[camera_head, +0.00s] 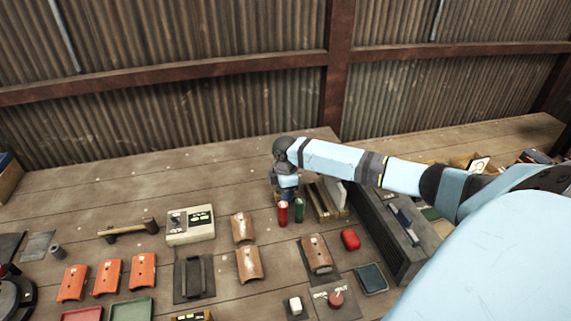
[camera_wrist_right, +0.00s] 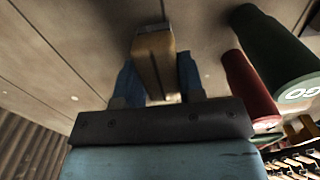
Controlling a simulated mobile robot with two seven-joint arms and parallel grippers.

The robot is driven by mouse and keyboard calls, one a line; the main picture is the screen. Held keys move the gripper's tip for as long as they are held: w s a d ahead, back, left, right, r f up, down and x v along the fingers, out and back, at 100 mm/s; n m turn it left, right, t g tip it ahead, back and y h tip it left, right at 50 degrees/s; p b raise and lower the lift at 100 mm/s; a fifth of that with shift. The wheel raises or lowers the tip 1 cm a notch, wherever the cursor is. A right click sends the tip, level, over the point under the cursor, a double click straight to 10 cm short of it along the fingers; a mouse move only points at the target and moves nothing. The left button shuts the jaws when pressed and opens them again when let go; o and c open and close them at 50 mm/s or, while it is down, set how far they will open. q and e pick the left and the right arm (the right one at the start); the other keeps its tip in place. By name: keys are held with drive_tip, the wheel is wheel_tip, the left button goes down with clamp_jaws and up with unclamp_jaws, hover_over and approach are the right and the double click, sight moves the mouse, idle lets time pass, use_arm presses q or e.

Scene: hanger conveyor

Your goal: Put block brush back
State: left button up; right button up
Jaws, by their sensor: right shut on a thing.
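My right gripper (camera_head: 287,190) is near the back of the workbench, beside a red and a green cylinder. In the right wrist view its two blue fingers (camera_wrist_right: 157,78) are shut on a wooden block, which I take to be the block brush (camera_wrist_right: 155,62). The block lies between the fingers with its end toward the bench top. I cannot tell whether it touches the bench, and no bristles show clearly. In the head view the gripper hides the block. My left gripper is not in view.
The red cylinder (camera_head: 283,212) and green cylinder (camera_head: 299,210) stand close by. A wooden rack (camera_head: 322,203) and a long dark grey box (camera_head: 398,235) are to the right. A beige control box (camera_head: 190,226) is to the left. The bench behind it is clear.

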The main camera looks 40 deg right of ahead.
drive_tip(key=shift+f, duration=0.4)
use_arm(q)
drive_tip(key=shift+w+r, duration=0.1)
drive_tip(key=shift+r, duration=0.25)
use_arm(e)
drive_tip(key=shift+f, duration=0.1)
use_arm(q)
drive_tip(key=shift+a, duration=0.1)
use_arm(e)
drive_tip(key=o, duration=0.9)
use_arm(q)
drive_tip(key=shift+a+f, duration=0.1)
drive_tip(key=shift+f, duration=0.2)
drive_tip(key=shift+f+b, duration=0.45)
drive_tip(key=shift+b, duration=0.15)
use_arm(e)
wheel_tip(320, 180, up, 14)
drive_tip(key=shift+f, duration=0.1)
